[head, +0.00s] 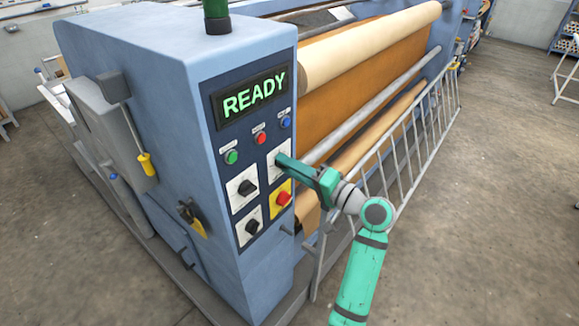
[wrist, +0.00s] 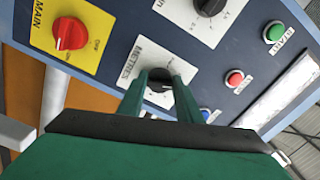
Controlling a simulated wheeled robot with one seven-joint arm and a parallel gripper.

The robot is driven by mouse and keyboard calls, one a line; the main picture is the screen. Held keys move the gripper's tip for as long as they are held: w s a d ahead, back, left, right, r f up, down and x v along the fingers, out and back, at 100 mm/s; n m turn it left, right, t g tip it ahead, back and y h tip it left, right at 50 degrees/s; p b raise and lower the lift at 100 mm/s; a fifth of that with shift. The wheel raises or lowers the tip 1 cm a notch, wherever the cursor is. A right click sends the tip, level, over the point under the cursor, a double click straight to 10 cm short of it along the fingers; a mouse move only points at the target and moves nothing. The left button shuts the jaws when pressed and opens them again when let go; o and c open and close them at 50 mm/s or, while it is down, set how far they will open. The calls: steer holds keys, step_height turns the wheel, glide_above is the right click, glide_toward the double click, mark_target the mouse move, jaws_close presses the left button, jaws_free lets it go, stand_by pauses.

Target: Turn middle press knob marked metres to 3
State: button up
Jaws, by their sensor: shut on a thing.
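The knob marked METRES (wrist: 159,84) is black and sits on a white plate (wrist: 133,77) with that word printed on it in the wrist view. My gripper (wrist: 160,78) is shut on this knob, with one green finger on either side. In the head view the plate (head: 279,148) is at the upper right of the knob group, and my gripper (head: 280,163) reaches it from the right and covers the knob. The knob's pointer and most of the scale numbers are hidden or too small to read.
A yellow MAIN plate with a red knob (head: 283,198) is just below. Two black knobs (head: 247,187) (head: 252,226) are to the left. Green, red and blue buttons (head: 260,138) sit above, under a READY display (head: 249,95). A barred guard (head: 400,160) stands right of my gripper.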

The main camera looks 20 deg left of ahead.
steer(key=m, duration=1.2)
steer(key=shift+m, duration=0.4)
stand_by(0.4)
steer(key=o, duration=1)
steer(key=shift+r, duration=0.1)
steer(key=shift+o, duration=0.2)
steer(key=shift+d, duration=0.15)
steer(key=v, duration=1)
steer(key=shift+d, duration=0.3)
